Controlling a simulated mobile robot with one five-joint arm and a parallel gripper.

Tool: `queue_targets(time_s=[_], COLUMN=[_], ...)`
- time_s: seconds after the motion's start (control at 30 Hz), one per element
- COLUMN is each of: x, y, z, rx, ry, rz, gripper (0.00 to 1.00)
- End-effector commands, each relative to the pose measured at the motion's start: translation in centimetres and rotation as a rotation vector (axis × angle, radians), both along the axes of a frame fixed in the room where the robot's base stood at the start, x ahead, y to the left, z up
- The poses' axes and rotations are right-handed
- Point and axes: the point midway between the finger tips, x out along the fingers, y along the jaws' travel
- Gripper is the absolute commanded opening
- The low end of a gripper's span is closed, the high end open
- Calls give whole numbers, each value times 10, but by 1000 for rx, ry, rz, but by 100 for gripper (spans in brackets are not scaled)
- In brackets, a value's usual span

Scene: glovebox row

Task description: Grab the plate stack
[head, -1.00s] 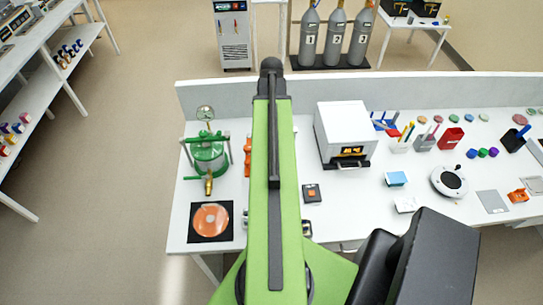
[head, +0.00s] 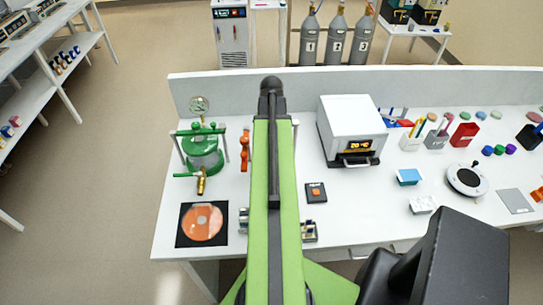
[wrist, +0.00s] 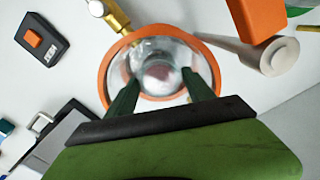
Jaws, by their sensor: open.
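In the wrist view, a round, clear, glassy piece with an orange rim (wrist: 108,78) lies between and beyond my fingers. I cannot tell whether it is the plate stack. My gripper (wrist: 160,80) is open, its two dark green fingers overlapping the clear middle in the picture. I cannot tell whether they touch it. In the head view my raised green arm covers the middle of the bench and hides the gripper. No plate stack can be made out for sure there.
On the white bench (head: 345,222) stand a green vessel (head: 203,155), an orange disc on a black mat (head: 202,221), a white oven (head: 350,118) and a black box with an orange button (head: 316,192). A brass fitting (wrist: 112,18) and an orange block (wrist: 258,22) show near the rim.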

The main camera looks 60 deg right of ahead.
Motion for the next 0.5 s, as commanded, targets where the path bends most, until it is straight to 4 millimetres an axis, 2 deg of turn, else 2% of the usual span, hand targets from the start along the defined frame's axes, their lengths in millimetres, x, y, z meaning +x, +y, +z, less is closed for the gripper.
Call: queue_targets(time_s=[0.03,0.13,0.4,0.5], x=[0,0,0,0], y=[-2,-1,-1,-1], z=[-19,-31,-29,-29], rx=[0,0,0,0], ry=[0,0,0,0], rz=[0,0,0,0], gripper=[61,61,60,47])
